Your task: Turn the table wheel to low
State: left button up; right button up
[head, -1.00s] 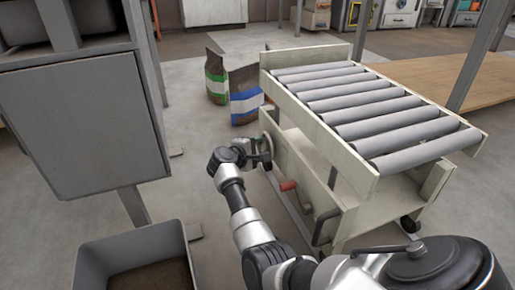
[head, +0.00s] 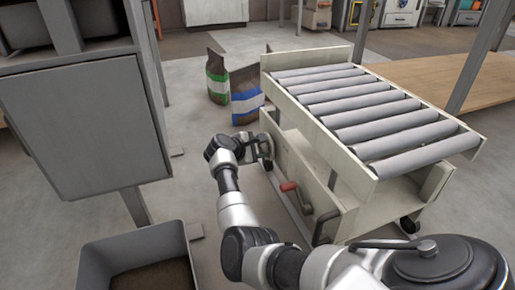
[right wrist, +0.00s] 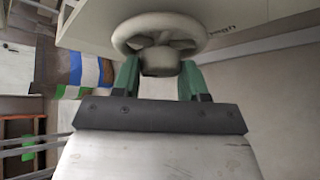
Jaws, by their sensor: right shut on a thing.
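The roller table (head: 310,135) stands at the right of the head view, its grey rollers on a cream frame. The table wheel (right wrist: 160,38) is a pale spoked handwheel on the table's side panel, seen at the top of the right wrist view. In the head view the wheel (head: 266,146) is small and partly hidden by my right gripper (head: 252,149). In the right wrist view the green fingers of my right gripper (right wrist: 158,75) are shut on the wheel's central hub, one on each side. The wheel's setting cannot be read. My left gripper is not in view.
Two bags, one green-banded (head: 216,80) and one blue-banded (head: 246,98), stand beyond the wheel. A grey cabinet (head: 85,120) and an open bin (head: 95,262) are at left.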

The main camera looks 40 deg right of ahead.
jog(key=shift+f+n+g+y, duration=0.1)
jog(key=shift+n+g+y, duration=0.3)
jog(key=shift+n+g, duration=0.35)
jog(key=shift+b, duration=0.3)
jog(key=o, duration=0.6)
jog(key=shift+w, duration=0.1)
jog(key=shift+a+r+p, duration=0.3)
jog(key=shift+r+p, duration=0.1)
jog(key=shift+p+v, duration=2.7)
jog(key=shift+v, duration=2.25)
